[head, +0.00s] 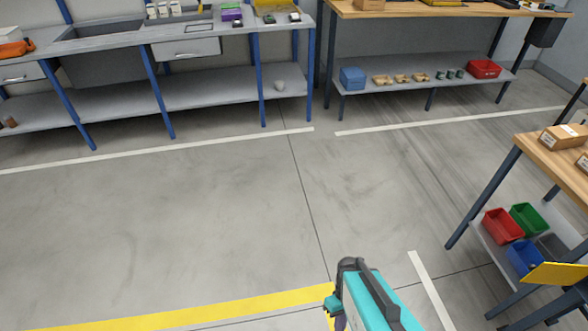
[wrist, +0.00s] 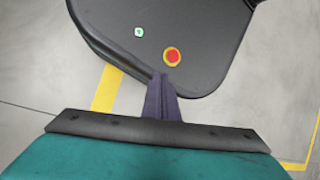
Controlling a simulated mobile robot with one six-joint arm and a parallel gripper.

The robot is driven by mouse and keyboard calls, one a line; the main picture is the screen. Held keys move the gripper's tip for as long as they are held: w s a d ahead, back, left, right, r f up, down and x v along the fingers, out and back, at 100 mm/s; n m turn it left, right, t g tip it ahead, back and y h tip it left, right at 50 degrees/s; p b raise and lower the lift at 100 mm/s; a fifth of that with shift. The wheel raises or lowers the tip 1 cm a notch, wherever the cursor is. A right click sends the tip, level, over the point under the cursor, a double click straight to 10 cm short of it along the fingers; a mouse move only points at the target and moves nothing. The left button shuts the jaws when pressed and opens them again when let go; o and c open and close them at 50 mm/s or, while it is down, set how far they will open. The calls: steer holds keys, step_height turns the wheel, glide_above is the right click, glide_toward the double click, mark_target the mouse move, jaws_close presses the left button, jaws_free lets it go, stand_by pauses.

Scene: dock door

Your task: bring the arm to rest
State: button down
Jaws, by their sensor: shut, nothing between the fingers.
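My gripper (wrist: 160,80) shows in the wrist view with its dark fingers together and nothing between them. It points over my own dark base, close in the picture to a red button with a yellow ring and a small green one. In the head view my teal and dark arm is folded at the bottom centre, low in front of me. The gripper itself is mostly hidden there behind the arm. The arm appears clear of all the furniture.
A grey bench (head: 120,38) with blue legs stands at the back left. A wooden-topped bench (head: 415,10) stands at the back right. A wooden table (head: 545,152) with coloured bins on its lower shelf is at the right. The grey floor (head: 170,220) between is clear, with a yellow line (head: 220,306) in front.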

steer(key=m, duration=0.1)
steer(key=d+m, duration=0.1)
steer(key=m, duration=0.1)
steer(key=d+m, duration=0.1)
steer(key=m, duration=0.1)
steer(key=shift+f+t+h, duration=0.3)
steer(key=shift+f+h, duration=0.05)
steer(key=shift+h, duration=0.05)
steer(key=shift+a, duration=0.15)
stand_by(0.4)
